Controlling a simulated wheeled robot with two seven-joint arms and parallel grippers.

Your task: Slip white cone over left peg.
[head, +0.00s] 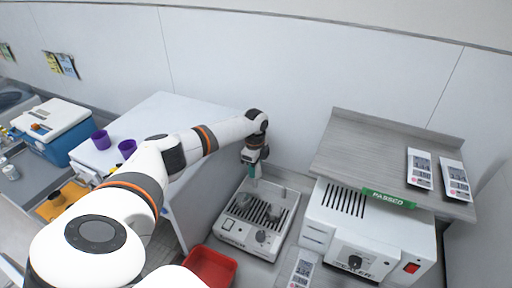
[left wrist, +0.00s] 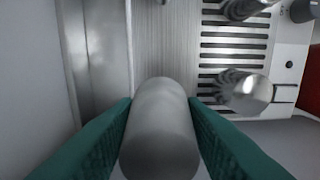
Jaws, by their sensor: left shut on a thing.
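My left gripper (head: 254,178) is above the back part of a white device (head: 290,222) with a slotted top. In the left wrist view its two teal fingers (left wrist: 160,125) are closed on a rounded, tapering piece, the white cone (left wrist: 160,118), which looks grey in shade. In the head view the cone is too small to make out. A shiny metal peg (left wrist: 246,92) stands on the slotted top, to the right of the held cone and apart from it. Another metal peg (left wrist: 243,8) is at the top edge. I cannot tell which is the left peg. My right gripper is not in view.
A white box with a green label (head: 388,198) stands to the right under a grey shelf (head: 375,150). A red bin (head: 210,268) is in front of the device. Purple cups (head: 127,148) and a blue cooler (head: 62,140) are to the left. A wall is behind.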

